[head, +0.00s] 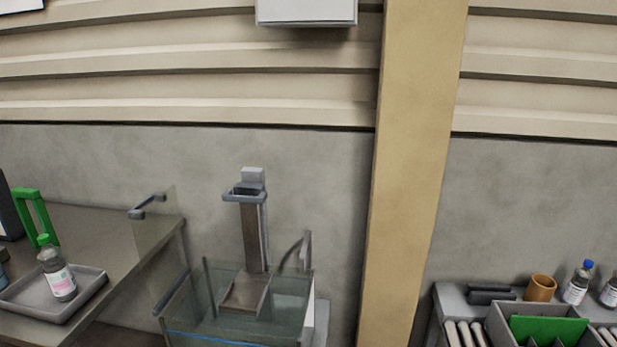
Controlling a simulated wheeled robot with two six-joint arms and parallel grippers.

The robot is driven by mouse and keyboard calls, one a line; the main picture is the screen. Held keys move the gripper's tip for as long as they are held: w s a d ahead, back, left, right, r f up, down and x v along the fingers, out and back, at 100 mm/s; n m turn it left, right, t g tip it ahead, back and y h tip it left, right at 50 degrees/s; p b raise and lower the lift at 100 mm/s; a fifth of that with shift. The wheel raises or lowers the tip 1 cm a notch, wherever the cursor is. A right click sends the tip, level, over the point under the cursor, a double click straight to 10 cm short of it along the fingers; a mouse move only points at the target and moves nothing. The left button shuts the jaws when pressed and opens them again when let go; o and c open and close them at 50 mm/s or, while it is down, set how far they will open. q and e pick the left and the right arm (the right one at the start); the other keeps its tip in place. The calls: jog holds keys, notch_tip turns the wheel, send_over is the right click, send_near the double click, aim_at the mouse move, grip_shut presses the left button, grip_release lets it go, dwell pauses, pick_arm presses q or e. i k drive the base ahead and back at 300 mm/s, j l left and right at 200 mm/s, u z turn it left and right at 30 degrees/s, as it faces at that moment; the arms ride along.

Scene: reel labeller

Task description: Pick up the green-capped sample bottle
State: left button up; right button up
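The green-capped sample bottle (57,274) stands in a shallow grey tray (84,299) on the table at the left of the head view. It has a clear body, a white and pink label and a green cap, and leans slightly in the picture. Neither of my grippers shows in this view, so nothing is seen touching the bottle.
A green handle-shaped frame (38,216) stands behind the bottle on the brown table (120,236). A glass-walled tank (208,318) with a grey post (251,225) is in the middle. At right, a blue-capped bottle (577,286) stands beside an orange cup (540,288).

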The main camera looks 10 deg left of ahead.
aim_at(57, 271)
jog(key=j+z, duration=0.1)
jog(key=j, duration=0.5)
jog(key=j+z, duration=0.1)
jog(key=j, duration=0.55)
jog(key=j+z, duration=0.1)
jog(key=j, duration=0.5)
jog(key=k+j+z, duration=0.1)
jog(key=j, duration=0.5)
jog(key=k+j, duration=0.1)
jog(key=j, duration=0.55)
jog(key=k+j+z, duration=0.15)
jog(key=j, duration=0.45)
